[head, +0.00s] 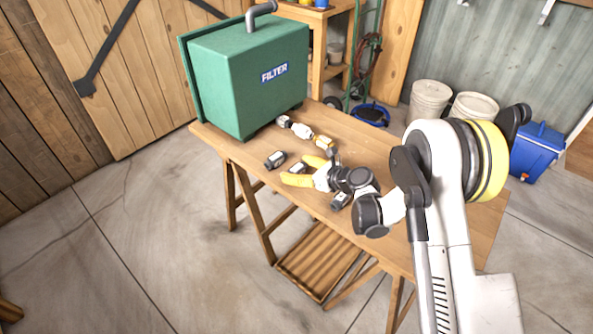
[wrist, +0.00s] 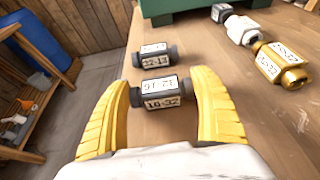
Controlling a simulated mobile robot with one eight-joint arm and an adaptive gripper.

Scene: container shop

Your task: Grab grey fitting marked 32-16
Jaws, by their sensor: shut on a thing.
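A grey fitting (wrist: 160,95) with dark ends lies between the two yellow fingers of my gripper (wrist: 165,98) in the wrist view. Its front label reads 16-32, and the upper label appears upside down as 32-16. The fingers touch its two ends, and my gripper is shut on it. In the head view my gripper (head: 294,170) is low over the wooden table, with the grey fitting (head: 297,168) partly visible between the fingers. I cannot tell whether it touches the tabletop. Another grey fitting (wrist: 156,60), seemingly marked 22-13, lies just beyond it.
A green filter box (head: 250,80) stands at the table's back left. A white fitting (wrist: 241,29) and a gold fitting (wrist: 278,62) lie to the right in the wrist view. Another fitting (head: 340,200) lies near my wrist.

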